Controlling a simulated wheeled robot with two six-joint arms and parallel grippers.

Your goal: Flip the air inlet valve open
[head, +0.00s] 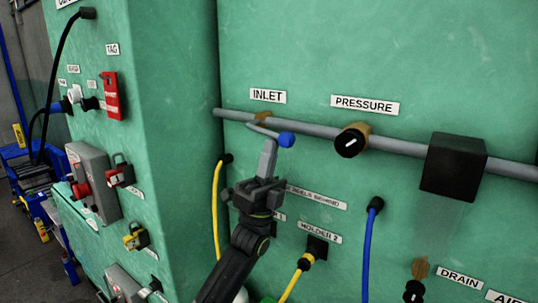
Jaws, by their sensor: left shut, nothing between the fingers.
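The air inlet valve sits on the grey pipe under the INLET label (268,96). Its brass body shows just above the pipe, and its lever ends in a blue knob (286,139) that points right and slightly down. My left gripper (268,147) is shut and empty. Its fingertips point up just left of the blue knob, close under the lever; whether they touch it I cannot tell. The fingers and the lever overlap in the picture. My right gripper is not in view.
A pressure regulator (351,140) and a black box (453,165) sit on the pipe (400,147) to the right. Yellow (216,205) and blue (369,245) hoses hang below. A red tag (113,96) and switch boxes are on the left wall.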

